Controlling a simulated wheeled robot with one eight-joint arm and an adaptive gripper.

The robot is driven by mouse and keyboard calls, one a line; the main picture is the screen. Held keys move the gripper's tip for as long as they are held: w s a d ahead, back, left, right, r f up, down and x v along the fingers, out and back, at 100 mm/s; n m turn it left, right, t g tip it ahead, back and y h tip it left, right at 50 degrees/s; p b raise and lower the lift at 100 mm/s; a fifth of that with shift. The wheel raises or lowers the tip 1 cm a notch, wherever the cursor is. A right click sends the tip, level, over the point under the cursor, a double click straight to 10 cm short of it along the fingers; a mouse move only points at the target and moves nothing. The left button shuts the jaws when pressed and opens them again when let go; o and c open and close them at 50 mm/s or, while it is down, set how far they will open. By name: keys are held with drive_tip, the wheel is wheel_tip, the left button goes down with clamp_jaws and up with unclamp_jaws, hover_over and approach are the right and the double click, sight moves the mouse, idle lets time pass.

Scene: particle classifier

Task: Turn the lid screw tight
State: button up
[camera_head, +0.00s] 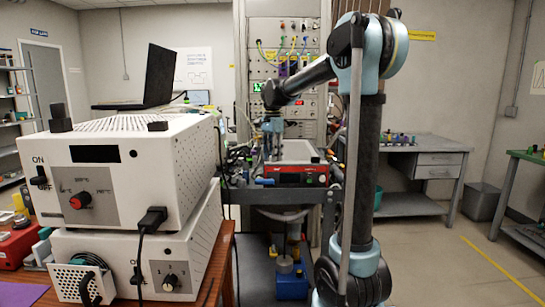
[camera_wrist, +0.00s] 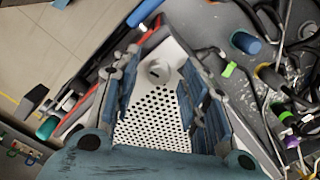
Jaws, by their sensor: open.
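The lid screw (camera_wrist: 157,71) is a small pale round knob with a dark slot on the white perforated lid (camera_wrist: 152,115) in the wrist view. It lies between the two fingers of my gripper (camera_wrist: 158,64), toward their tips, and both fingers look apart from it. My gripper is open and empty. In the head view my gripper (camera_head: 273,148) points down over the left part of the red-fronted device (camera_head: 289,179) on a dark cart. The screw cannot be made out there. The height of my fingertips above the lid cannot be told.
Cables and hand tools, including a screwdriver with a blue-green handle (camera_wrist: 245,43), lie right of the lid in the wrist view. A blue-handled tool (camera_wrist: 145,12) lies beyond it. In the head view, white instrument boxes (camera_head: 125,170) with a laptop (camera_head: 150,82) stand at left.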

wheel_tip(320, 180, up, 12)
idle(0.6)
drive_tip(key=shift+d, duration=0.1)
